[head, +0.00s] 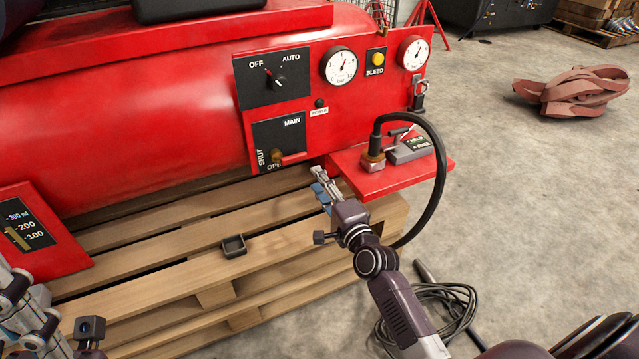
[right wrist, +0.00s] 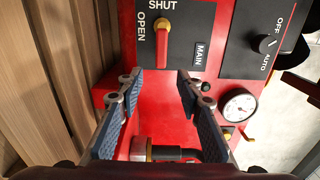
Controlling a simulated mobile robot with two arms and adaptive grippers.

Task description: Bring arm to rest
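My right gripper (head: 322,188) is over the pallet, in front of the red panel and left of the small red shelf. In the right wrist view its two blue-padded fingers (right wrist: 160,88) are spread apart with nothing between them. My left gripper (head: 22,300) shows only in part at the lower left of the head view; its fingertips are hard to make out. The MAIN valve lever (head: 292,158) has a red handle pointing right in the head view, away from the SHUT label. It is also in the right wrist view (right wrist: 161,45), beyond the fingers and apart from them.
The red tank (head: 130,120) rests on a wooden pallet (head: 180,285). The shelf (head: 375,182) carries a fitting with a black hose (head: 440,165) that loops close to my right arm. A small dark tray (head: 233,246) lies on the pallet.

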